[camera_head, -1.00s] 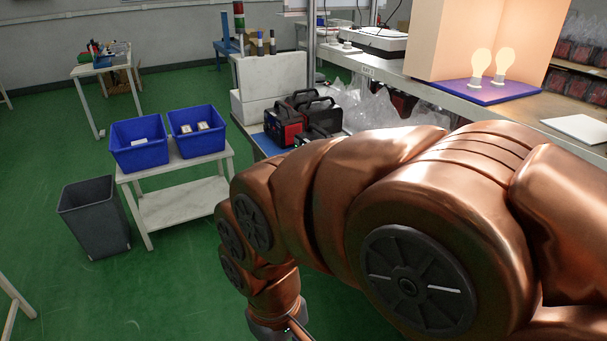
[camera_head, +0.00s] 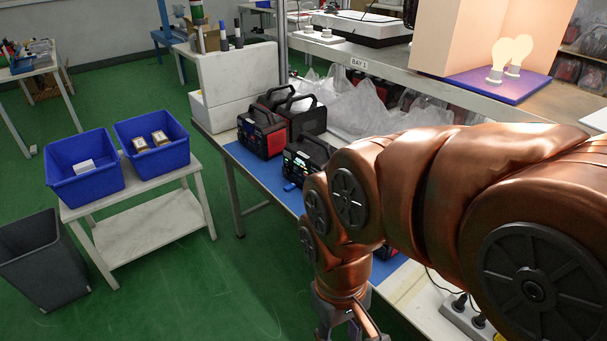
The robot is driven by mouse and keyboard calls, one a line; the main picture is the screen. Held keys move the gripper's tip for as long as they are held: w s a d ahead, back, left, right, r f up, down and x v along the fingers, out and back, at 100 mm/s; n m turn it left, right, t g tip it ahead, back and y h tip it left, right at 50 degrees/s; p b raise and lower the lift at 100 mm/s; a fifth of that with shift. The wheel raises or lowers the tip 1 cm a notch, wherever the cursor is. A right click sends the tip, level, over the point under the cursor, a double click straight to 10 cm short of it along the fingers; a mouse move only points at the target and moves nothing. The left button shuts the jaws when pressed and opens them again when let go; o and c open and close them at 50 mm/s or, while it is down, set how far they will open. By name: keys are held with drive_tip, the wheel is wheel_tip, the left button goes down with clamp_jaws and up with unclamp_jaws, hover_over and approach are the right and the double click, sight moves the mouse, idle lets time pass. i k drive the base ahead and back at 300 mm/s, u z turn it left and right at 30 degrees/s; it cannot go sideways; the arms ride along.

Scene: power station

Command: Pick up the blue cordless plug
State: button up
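A small blue object (camera_head: 290,186), possibly the blue cordless plug, lies on the blue mat (camera_head: 262,172) beside a black power station (camera_head: 303,158). It is too small to make out clearly, and my arm covers the bench close to its right. My gripper (camera_head: 352,332) hangs at the bottom edge, in front of the bench and apart from the blue object. Its fingertips are cut off by the frame, so whether it is open or holds anything does not show.
Red-and-black power stations (camera_head: 262,132) and clear plastic bags (camera_head: 365,108) stand behind on the bench. A power strip (camera_head: 462,318) with cables is at lower right. Two blue bins (camera_head: 85,186) sit on a white table (camera_head: 140,228) at left, near a grey bin (camera_head: 42,262).

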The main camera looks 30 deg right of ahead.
sight(291, 187)
drive_tip(key=u, duration=0.25)
drive_tip(key=i, duration=1.05)
drive_tip(key=u, duration=0.65)
